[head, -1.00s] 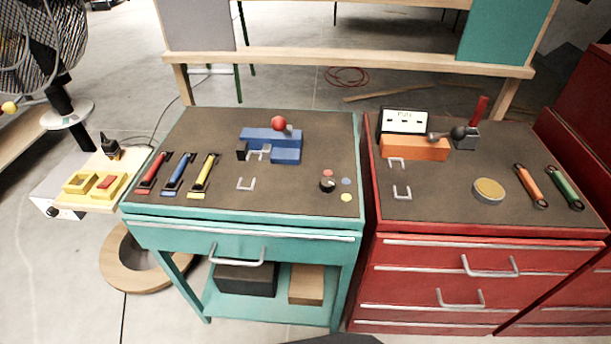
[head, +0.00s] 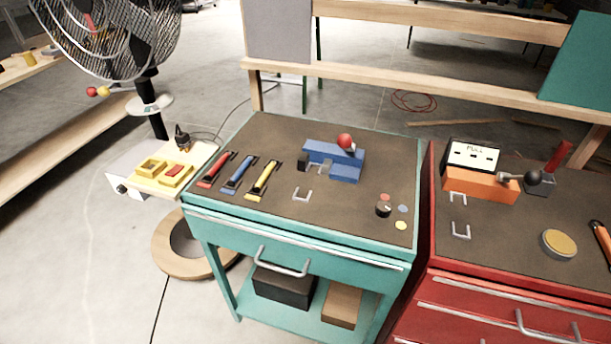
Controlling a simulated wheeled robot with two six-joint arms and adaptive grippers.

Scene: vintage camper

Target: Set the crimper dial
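A small black dial (head: 383,209) sits near the right front of the teal bench's (head: 345,218) dark top. The dial's exact pointer direction is too small to tell. Neither of my grippers is in view.
Red, blue and yellow-handled tools (head: 263,180) lie at the bench's left. A yellow-topped side stand (head: 176,168) and a fan (head: 110,40) are further left. A red cabinet (head: 500,290) with an orange device (head: 480,184) stands close at the right, across a narrow gap.

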